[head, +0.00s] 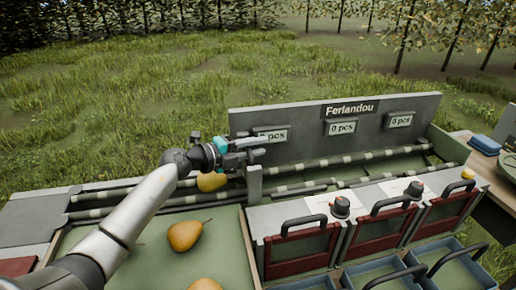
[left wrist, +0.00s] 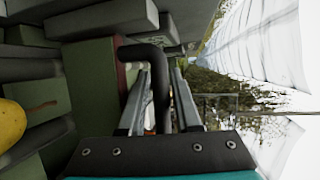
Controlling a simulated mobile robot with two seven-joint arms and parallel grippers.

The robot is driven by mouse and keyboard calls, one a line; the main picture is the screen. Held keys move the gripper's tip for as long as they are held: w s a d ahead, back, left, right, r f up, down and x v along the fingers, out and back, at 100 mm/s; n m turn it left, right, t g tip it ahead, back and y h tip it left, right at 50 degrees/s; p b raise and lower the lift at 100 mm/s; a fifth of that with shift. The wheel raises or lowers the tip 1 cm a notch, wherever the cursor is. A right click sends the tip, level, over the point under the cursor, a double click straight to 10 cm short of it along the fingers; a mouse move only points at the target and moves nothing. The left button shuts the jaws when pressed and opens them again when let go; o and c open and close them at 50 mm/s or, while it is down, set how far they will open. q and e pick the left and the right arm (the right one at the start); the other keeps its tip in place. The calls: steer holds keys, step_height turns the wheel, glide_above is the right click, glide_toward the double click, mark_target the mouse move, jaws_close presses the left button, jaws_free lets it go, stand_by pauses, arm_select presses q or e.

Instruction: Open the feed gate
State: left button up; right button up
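My left gripper (head: 262,148) reaches in from the left, over the lane in front of the sign panel, with its fingers apart. In the left wrist view, a dark bent handle (left wrist: 158,62) runs between the two spread fingers (left wrist: 160,105); I cannot tell whether it touches either one. An upright grey plate (head: 254,186), which looks like the feed gate, stands just below the fingers at the lane's end. A yellow pear (head: 212,182) lies in the lane beneath the gripper, and a pear shows at the left wrist view's left edge (left wrist: 10,123). My right gripper is out of view.
The green tray (head: 222,238) holds pears (head: 186,235). Red-framed bins (head: 302,250) with dark handles and blue crates (head: 455,272) stand at the right. The grey sign panel (head: 300,122) with several "0 pcs" displays rises behind the lane.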

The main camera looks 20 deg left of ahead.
arm_select(q)
steer(key=shift+w+d, duration=0.15)
steer(key=shift+w, duration=0.05)
steer(key=shift+c, duration=0.4)
jaws_close()
stand_by(1.0)
